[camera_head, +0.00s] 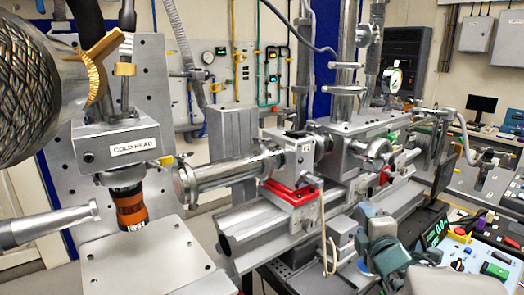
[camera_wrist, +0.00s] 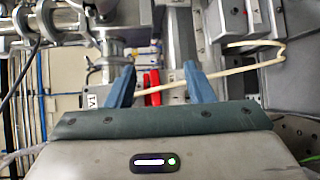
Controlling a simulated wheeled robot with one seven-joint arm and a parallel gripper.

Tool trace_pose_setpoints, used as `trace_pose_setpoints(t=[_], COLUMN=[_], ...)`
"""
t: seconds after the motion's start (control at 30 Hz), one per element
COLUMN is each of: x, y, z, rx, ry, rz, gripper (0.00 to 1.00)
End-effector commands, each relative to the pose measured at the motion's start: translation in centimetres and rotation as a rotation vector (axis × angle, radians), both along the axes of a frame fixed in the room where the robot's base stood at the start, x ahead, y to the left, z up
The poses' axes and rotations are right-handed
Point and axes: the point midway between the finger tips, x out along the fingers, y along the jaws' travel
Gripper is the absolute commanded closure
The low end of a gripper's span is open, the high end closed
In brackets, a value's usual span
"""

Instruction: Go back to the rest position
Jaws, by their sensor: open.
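My gripper (camera_head: 368,240) is at the lower right of the head view, in front of the beamline pipe assembly. In the wrist view my gripper (camera_wrist: 160,80) shows two blue fingers spread apart with nothing held between them. A cream cable (camera_wrist: 242,68) runs across the view past the fingertips; I cannot tell whether it touches them. The cable (camera_head: 323,228) also hangs to the left of my gripper in the head view. A red block (camera_wrist: 152,88) shows between the fingers, farther off.
The cold head (camera_head: 133,147) with an orange-banded tip stands at left above a bare metal plate (camera_head: 145,262). A red clamp base (camera_head: 292,192) sits under the beam pipe (camera_head: 228,172). A crowded bench with a control panel (camera_head: 478,262) lies at right, leaving little free room.

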Motion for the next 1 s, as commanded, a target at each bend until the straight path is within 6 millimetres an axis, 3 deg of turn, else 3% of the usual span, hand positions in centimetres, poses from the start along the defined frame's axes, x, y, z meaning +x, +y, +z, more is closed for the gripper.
trace_pose_setpoints(t=[0.17, 0.37, 0.7, 0.9, 1.0], x=[-1.3, -4.4, -13.0, -17.1, -18.1], y=[-0.5, 0.0, 5.1, 7.8, 8.4], z=[-1.5, -4.0, -8.1, -8.9, -9.0], rx=[0.283, 0.63, 1.15, 1.285, 1.308], ry=[0.141, 0.304, 0.647, 0.808, 0.844], rz=[-0.213, -0.469, -0.914, -1.1, -1.143], gripper=[0.52, 0.52, 0.52, 0.52, 0.52])
